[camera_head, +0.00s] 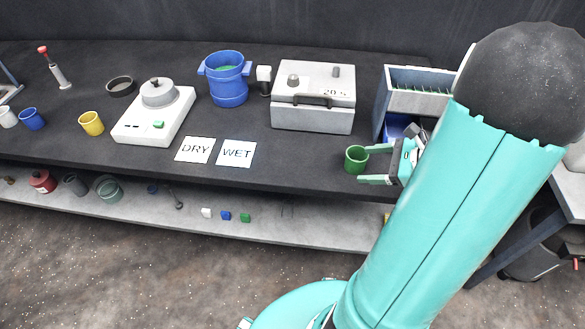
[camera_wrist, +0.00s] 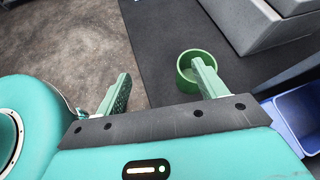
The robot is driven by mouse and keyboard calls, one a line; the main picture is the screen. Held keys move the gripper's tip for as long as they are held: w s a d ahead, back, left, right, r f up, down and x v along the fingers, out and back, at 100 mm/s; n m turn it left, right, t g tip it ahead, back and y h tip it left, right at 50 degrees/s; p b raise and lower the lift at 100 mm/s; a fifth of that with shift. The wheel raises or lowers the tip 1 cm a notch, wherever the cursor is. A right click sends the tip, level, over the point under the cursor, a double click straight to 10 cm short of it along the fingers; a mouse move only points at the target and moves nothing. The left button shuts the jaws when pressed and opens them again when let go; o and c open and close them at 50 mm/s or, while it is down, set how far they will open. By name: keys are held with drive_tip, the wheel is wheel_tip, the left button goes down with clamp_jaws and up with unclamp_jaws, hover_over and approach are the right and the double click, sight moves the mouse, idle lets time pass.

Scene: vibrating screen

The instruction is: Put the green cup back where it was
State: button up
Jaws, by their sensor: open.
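The green cup (camera_head: 355,160) stands upright on the dark table near its front edge. In the wrist view the green cup (camera_wrist: 183,76) is at the tip of the right finger, which covers part of it. The cup lies mostly beyond that fingertip, not midway between the fingers. My gripper (camera_head: 366,165) is open, just right of the cup in the head view. In the wrist view my gripper (camera_wrist: 160,72) has nothing between its fingers. I cannot tell whether the fingertip touches the cup.
DRY (camera_head: 195,150) and WET (camera_head: 237,153) cards lie left of the cup. A grey box (camera_head: 313,110) stands behind it. A blue bin (camera_head: 393,128) and a rack (camera_head: 418,101) are at right. A yellow cup (camera_head: 91,123) and a blue cup (camera_head: 32,119) stand far left.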

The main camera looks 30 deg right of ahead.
drive_tip(key=s+a+r+n+g+h, duration=0.1)
drive_tip(key=a+r+n+h, duration=0.1)
drive_tip(key=a+r+n, duration=0.3)
drive_tip(key=s+a+r+n+g+h, duration=0.1)
drive_tip(key=a+r+n, duration=0.3)
drive_tip(key=a+n, duration=0.8)
drive_tip(key=s+a+r+n+g+h, duration=0.1)
drive_tip(key=a+r+n+h, duration=0.3)
drive_tip(key=a+n, duration=0.4)
drive_tip(key=shift+s+a+r+n+g, duration=0.2)
drive_tip(key=shift+a+r+n+g, duration=0.1)
drive_tip(key=shift+r+n, duration=0.5)
drive_tip(key=shift+c, duration=0.4)
